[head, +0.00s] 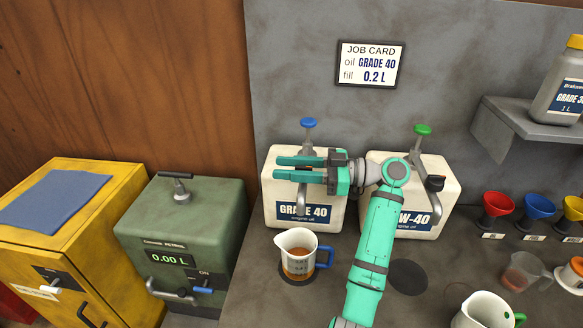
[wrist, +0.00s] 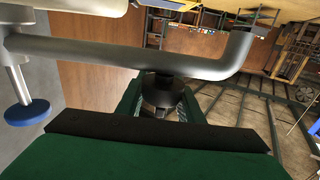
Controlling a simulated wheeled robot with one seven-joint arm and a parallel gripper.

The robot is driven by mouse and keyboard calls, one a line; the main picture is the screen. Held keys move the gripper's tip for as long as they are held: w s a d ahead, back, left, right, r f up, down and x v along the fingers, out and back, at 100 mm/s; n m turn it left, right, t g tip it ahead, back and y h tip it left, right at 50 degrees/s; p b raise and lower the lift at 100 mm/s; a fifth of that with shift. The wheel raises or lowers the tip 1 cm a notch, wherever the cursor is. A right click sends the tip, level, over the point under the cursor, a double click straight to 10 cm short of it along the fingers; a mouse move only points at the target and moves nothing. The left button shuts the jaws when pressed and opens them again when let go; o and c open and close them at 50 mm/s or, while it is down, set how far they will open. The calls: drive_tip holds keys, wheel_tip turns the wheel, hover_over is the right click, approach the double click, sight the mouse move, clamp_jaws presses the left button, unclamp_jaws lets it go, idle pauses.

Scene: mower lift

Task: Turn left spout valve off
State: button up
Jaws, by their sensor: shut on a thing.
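The left oil container (head: 272,213), cream with a "GRADE 40" label, stands at the back of the bench. A blue knob (head: 308,123) rises above it, and its spout (head: 300,200) points down. My gripper (head: 283,168) reaches across the container's front from the right, its teal fingers at the spout. In the wrist view the grey spout pipe (wrist: 110,53) crosses the top. A dark valve handle (wrist: 162,90) sits between the jaws, which are shut on it. The fingers partly hide the valve in the head view. A clear measuring jug (head: 297,254) with amber oil stands below the spout.
A second container (head: 448,190) with a green knob stands to the right, partly behind my arm. Coloured funnels (head: 497,205) and another jug (head: 522,272) are further right. A white jug (head: 484,312) is at the front. A green petrol unit (head: 190,220) stands left.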

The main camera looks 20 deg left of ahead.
drive_tip(key=shift+w+d, duration=0.1)
drive_tip(key=shift+w, duration=0.1)
drive_tip(key=o, duration=1.1)
drive_tip(key=shift+w+f, duration=0.1)
drive_tip(key=shift+c, duration=0.2)
